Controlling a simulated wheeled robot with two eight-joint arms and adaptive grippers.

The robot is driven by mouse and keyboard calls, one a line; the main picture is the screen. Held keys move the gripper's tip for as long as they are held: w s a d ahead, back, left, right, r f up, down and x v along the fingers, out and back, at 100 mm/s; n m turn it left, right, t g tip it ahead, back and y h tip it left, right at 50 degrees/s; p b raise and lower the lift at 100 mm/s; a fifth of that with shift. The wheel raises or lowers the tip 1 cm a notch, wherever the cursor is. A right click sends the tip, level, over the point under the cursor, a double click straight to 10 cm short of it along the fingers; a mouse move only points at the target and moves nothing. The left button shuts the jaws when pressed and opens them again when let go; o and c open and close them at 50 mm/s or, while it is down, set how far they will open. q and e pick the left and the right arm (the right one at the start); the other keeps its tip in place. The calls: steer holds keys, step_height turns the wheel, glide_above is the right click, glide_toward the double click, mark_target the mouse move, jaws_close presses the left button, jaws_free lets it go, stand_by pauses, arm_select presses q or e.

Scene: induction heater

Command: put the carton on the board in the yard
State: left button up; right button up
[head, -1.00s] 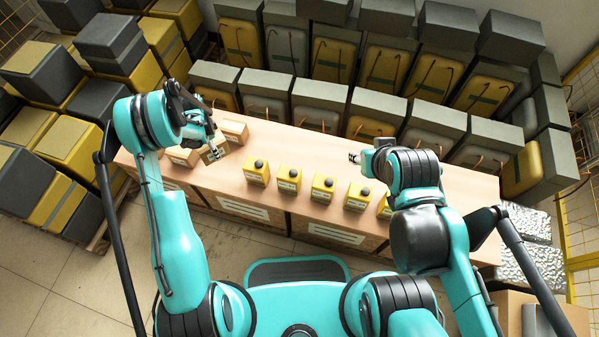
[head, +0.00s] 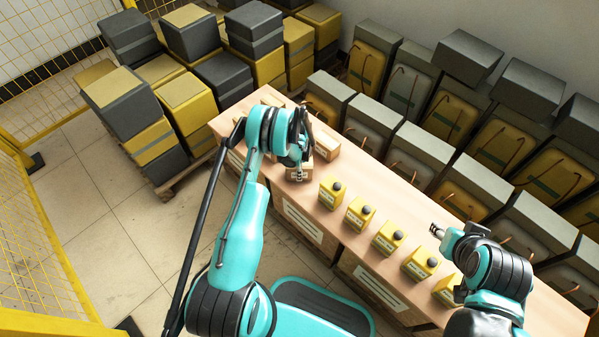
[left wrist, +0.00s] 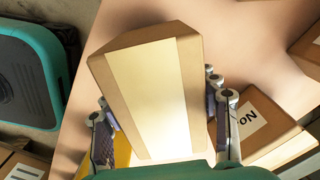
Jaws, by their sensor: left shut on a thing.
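My left gripper (head: 298,176) is shut on a brown carton (head: 293,166) over the left part of the long table. In the left wrist view the carton (left wrist: 150,90) has a pale tape strip and sits between the two fingers (left wrist: 165,135). I cannot tell whether it still touches the table. My right gripper (head: 437,231) is over the table beside the yellow bottles, apart from them; its finger opening is too small to tell. I cannot make out a board for certain.
Other cartons (head: 326,142) stand close to the held one. A row of yellow bottles (head: 360,212) lines the table (head: 400,180). Stacked cases (head: 130,105) stand on a pallet (head: 183,172) at left. Yellow mesh fencing (head: 40,240) bounds clear tiled floor (head: 105,205).

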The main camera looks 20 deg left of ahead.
arm_select(q)
steer(key=shift+f, duration=0.65)
steer(key=shift+r, duration=0.15)
arm_select(e)
steer(key=shift+f, duration=0.2)
arm_select(q)
steer(key=o, duration=1.5)
steer(key=shift+c, duration=0.2)
